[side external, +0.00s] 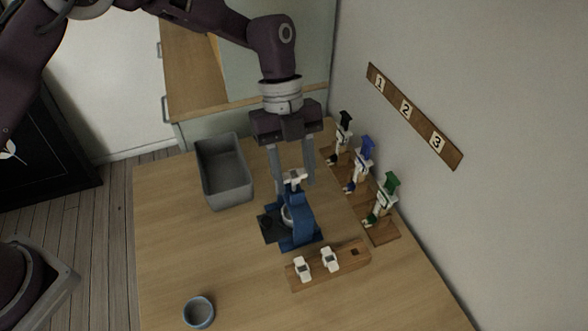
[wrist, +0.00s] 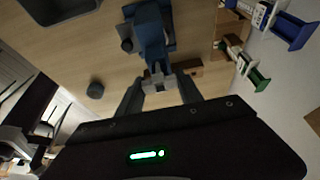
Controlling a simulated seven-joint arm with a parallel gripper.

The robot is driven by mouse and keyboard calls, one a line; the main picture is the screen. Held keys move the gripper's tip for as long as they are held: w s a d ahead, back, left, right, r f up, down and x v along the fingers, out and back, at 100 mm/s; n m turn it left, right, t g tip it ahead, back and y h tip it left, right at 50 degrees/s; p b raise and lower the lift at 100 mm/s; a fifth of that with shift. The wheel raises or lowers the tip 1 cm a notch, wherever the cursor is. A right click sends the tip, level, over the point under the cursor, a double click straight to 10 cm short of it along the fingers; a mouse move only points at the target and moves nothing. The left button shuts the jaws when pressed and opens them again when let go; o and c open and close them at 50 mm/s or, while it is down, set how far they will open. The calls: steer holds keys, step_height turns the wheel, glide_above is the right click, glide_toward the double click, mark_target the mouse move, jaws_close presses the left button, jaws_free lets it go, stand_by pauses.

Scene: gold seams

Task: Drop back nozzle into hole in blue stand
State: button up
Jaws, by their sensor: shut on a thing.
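My gripper (side external: 294,182) points down above the blue stand (side external: 300,225) in the middle of the table. It is shut on a small white nozzle (side external: 294,177), which sits at the top of the stand in the side view. The wrist view also shows the nozzle (wrist: 158,82) between the fingertips (wrist: 160,88), with the blue stand (wrist: 150,30) beyond it. I cannot tell whether the nozzle touches the stand or is in its hole; the hole is hidden.
A wooden block (side external: 345,270) holding two white pieces (side external: 302,268) and showing a dark square slot stands in front. A grey bin (side external: 226,190) is left, a small round bowl (side external: 199,312) front left. Black, blue and green-topped holders (side external: 385,198) line the right by the wall.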

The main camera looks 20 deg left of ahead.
mark_target(293, 185)
steer(key=shift+f, duration=2.45)
stand_by(0.5)
steer(key=o, duration=1.4)
steer(key=shift+v, duration=2.5)
steer(key=shift+v, duration=3.55)
